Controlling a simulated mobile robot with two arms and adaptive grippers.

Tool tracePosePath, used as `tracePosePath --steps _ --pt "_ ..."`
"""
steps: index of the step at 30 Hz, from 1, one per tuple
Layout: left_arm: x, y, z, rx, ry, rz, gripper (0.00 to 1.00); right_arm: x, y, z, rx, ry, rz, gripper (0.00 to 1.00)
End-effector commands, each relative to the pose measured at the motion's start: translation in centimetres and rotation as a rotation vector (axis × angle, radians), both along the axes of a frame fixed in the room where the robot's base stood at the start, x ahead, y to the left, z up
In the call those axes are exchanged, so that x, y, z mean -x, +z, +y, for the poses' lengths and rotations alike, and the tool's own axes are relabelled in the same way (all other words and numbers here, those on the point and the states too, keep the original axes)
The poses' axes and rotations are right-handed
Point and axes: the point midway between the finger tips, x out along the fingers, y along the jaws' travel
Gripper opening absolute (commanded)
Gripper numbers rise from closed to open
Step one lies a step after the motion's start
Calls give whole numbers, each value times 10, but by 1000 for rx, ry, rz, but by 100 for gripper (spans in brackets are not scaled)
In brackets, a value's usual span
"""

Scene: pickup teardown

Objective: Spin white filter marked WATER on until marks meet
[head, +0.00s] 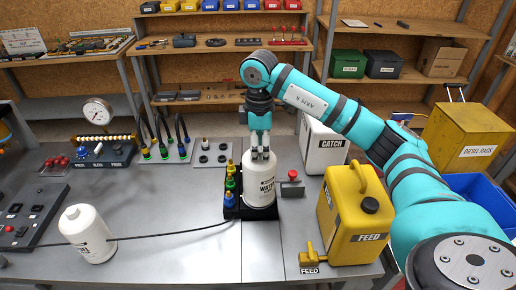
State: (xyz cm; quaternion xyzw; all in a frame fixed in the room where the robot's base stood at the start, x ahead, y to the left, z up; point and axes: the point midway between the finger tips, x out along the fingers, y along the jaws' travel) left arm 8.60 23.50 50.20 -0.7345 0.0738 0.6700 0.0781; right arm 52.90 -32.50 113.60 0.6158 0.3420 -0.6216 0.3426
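The white filter marked WATER (260,186) stands upright on a black base (236,210) near the middle of the bench. My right gripper (260,154) points straight down over it, its fingertips close together at the filter's narrow top, and looks shut on that top. The fingers hide the top itself. The lettering is partly readable. Any alignment marks are too small to make out. A second white filter (88,235) stands at the front left, its label turned partly away. My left gripper is not in view.
Coloured fittings (230,185) stand close left of the filter. A red-topped block (292,185), a white CATCH can (322,148) and a yellow FEED can (353,218) are to the right. A black cable (170,235) crosses the front. A gauge (97,112) stands back left.

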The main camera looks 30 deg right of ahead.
Motion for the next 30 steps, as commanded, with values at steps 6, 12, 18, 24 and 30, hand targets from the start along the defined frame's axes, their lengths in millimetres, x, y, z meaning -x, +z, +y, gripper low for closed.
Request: tracePosePath --steps 6,12,18,24,30 --pt "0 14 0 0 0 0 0 -1 18 1 -3 1 -5 50" --pt "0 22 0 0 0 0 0 -1 29 1 -4 2 -7 50" --pt "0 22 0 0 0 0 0 -1 29 1 -4 2 -7 50" --pt "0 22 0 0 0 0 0 -1 30 1 -4 2 -8 64" --pt "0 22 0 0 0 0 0 -1 30 1 -4 2 -8 77"
